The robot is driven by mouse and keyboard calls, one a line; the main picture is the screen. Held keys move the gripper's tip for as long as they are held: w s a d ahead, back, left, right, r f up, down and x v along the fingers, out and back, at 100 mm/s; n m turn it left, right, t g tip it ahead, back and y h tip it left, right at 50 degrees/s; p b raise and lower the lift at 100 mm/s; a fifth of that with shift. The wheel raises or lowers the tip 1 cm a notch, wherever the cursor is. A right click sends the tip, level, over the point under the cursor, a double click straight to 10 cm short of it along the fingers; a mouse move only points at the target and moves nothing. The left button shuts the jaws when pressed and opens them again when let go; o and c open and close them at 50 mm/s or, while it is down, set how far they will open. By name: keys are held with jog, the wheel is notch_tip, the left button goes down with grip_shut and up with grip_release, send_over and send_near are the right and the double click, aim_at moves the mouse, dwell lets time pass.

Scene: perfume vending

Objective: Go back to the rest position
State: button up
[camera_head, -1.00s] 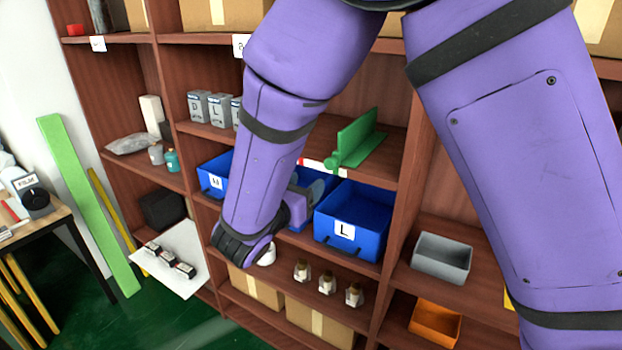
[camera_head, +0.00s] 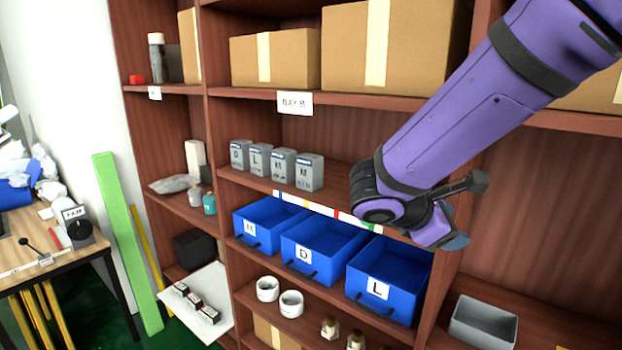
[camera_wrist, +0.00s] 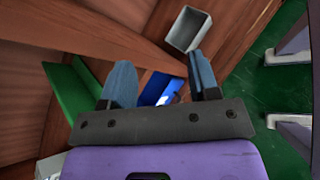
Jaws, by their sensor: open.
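My gripper (camera_head: 452,240) is at the right of the head view, in front of the shelf unit (camera_head: 345,92) and just above the right-hand blue bin marked L (camera_head: 395,272). In the wrist view my gripper (camera_wrist: 158,64) shows two blue-grey fingers spread apart with nothing between them. Beyond the fingers, the wrist view shows part of a blue bin (camera_wrist: 160,88), a grey bin (camera_wrist: 187,30) and a green piece (camera_wrist: 72,98) to the left. My forearm hides part of the shelf at right.
Blue bins marked M (camera_head: 262,228) and D (camera_head: 318,255) stand left of the L bin. Grey canisters (camera_head: 283,163) sit on the shelf above. White cups (camera_head: 291,303) and small bottles stand below. A grey bin (camera_head: 484,322) is lower right. A white tray (camera_head: 208,283) juts out at lower left.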

jog(key=s+d+r+m+y, duration=0.2)
jog(key=s+m+y, duration=0.1)
jog(key=s+m, duration=0.2)
jog(key=s+d+r+m+y, duration=0.2)
jog(key=s+m+y, duration=0.2)
jog(key=s+m, duration=0.2)
jog(key=s+d+r+m+t+y, duration=0.1)
jog(key=s+d+r+m+y, duration=0.1)
jog(key=s, duration=0.5)
jog(key=r+m+y, duration=0.1)
jog(key=m+y, duration=0.1)
jog(key=m, duration=0.1)
jog(key=shift+d+m, duration=0.3)
jog(key=shift+d, duration=0.05)
jog(key=shift+a, duration=0.1)
dwell(1.0)
